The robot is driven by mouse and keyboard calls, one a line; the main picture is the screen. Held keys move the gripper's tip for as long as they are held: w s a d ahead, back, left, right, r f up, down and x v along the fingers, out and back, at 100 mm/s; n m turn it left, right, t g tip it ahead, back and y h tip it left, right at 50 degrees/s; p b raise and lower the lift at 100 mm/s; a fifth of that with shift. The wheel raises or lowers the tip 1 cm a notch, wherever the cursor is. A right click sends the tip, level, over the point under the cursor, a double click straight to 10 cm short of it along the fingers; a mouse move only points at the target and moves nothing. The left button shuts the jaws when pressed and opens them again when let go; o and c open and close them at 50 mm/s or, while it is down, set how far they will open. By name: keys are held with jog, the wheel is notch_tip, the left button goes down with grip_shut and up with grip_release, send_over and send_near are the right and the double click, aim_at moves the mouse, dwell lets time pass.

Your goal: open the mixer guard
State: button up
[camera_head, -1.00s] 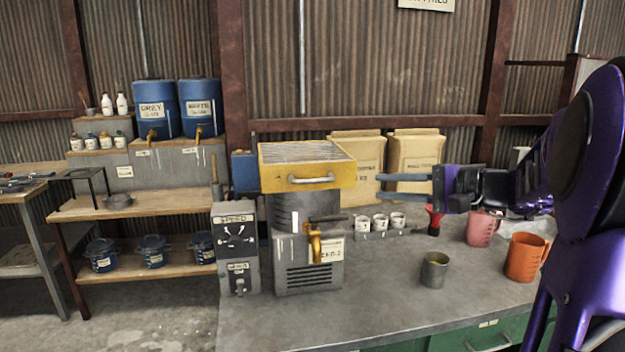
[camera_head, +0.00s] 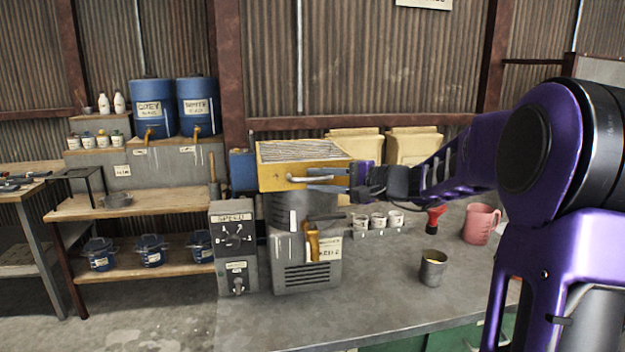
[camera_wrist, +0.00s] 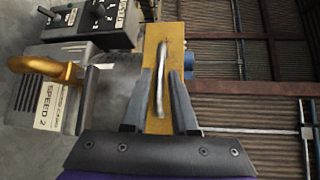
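The mixer guard (camera_head: 270,178) is a yellow box with a grey mesh top, sitting level on top of the grey mixer (camera_head: 308,262). A silver bar handle (camera_head: 312,179) runs across its front face. My gripper (camera_head: 318,180) is at the right part of the handle in the head view. In the wrist view, the guard (camera_wrist: 174,40) appears turned on its side, and the handle (camera_wrist: 160,85) lies between the two grey fingers of my gripper (camera_wrist: 166,80). The fingers are apart, with a gap beside the handle.
A speed control box (camera_head: 233,245) stands left of the mixer. A yellow tap handle (camera_head: 312,240) is on the mixer front.

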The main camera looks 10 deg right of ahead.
jog(key=shift+x, duration=0.9)
jog(key=shift+c, duration=0.3)
grip_shut()
jog(key=shift+d, duration=0.1)
dwell(0.5)
